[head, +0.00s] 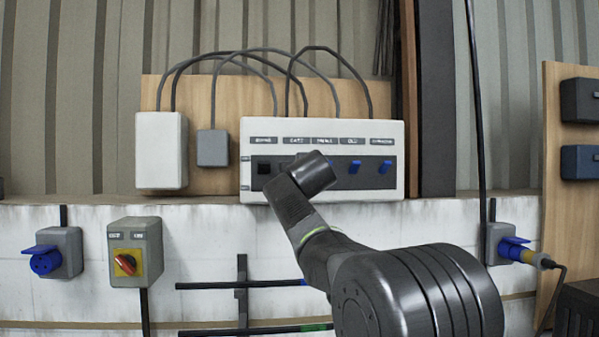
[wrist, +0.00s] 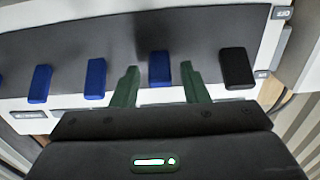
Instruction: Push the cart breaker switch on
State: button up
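The breaker box (head: 325,195) is a white box with a dark strip of switches under several small blurred labels. In the head view, the label second from the left (head: 293,141) seems to read CART. My arm hides the switch below it. In the wrist view, a blue switch (wrist: 159,68) beside the black switch (wrist: 237,68) matches that place. My gripper (wrist: 160,67) is open, with one green finger on each side of this blue switch. I cannot tell whether the fingers touch it. In the head view, my wrist hides the fingers.
More blue switches (wrist: 95,78) stand beside the fingers in the wrist view. Grey and white boxes (head: 161,150) with cables hang left of the breaker box. Below are a rotary switch (head: 126,264) and a blue socket (head: 45,260). A dark post (head: 436,100) stands at right.

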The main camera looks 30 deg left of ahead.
grip_shut()
jog(key=shift+w+a+r+g+h+p, duration=0.2)
jog(key=shift+r+g+h+p, duration=0.35)
jog(key=shift+g+h, duration=0.2)
jog(key=shift+w+a+r+g+h+p, duration=0.15)
jog(key=shift+r+g+h+p, duration=0.3)
jog(key=shift+r+g+h, duration=0.3)
jog(key=shift+d+f+g, duration=0.1)
jog(key=shift+f+g, duration=0.05)
jog(key=shift+g, duration=0.15)
jog(key=shift+o, duration=0.8)
grip_release()
jog(key=b+v, duration=0.2)
jog(key=v, duration=1.2)
